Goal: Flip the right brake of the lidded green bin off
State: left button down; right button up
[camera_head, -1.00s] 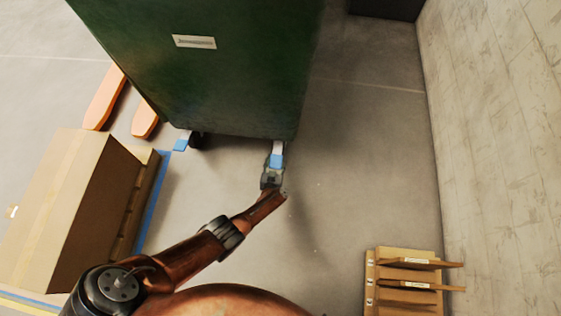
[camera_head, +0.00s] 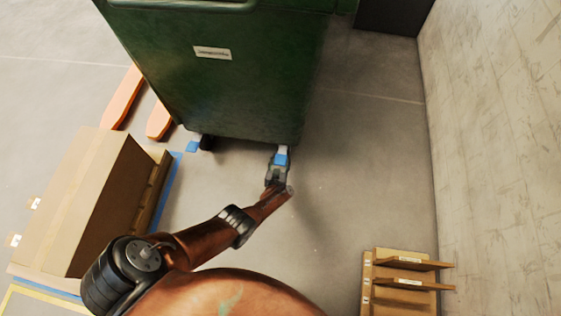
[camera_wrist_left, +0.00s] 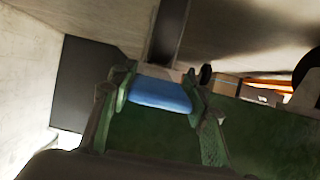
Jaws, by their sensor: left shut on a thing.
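The green bin (camera_head: 235,80) stands at the top centre of the head view, with a white label on its front. Its right brake is a blue pedal (camera_head: 281,159) low at the bin's right front corner. My left gripper (camera_head: 278,168) is at this pedal, shut on it. In the left wrist view the blue pedal (camera_wrist_left: 160,95) lies between the two fingers. The left brake is another blue pedal (camera_head: 192,146) beside a dark caster at the bin's left front. The caster behind the right pedal is mostly hidden. My right gripper is not in view.
A cardboard box (camera_head: 85,200) on a pallet stands at the left. Orange forks (camera_head: 123,97) lie behind it. A small wooden rack (camera_head: 402,283) stands at the lower right, near the concrete wall (camera_head: 495,150). The floor right of the bin is clear.

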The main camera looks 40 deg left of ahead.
pick_arm(q)
jog(key=shift+w+a+r, duration=0.2)
jog(key=shift+w+r, duration=0.15)
jog(key=shift+r, duration=0.1)
jog(key=shift+w+a+r, duration=0.15)
jog(key=shift+w+r, duration=0.15)
jog(key=shift+r, duration=0.15)
jog(key=c, duration=1.5)
grip_release()
jog(key=shift+o, duration=0.9)
jog(key=shift+s+r, duration=0.1)
jog(key=shift+o, duration=1.2)
jog(key=shift+s+d+f, duration=0.2)
jog(key=shift+f, duration=0.2)
jog(key=shift+s+f, duration=0.1)
jog(key=shift+f, duration=0.05)
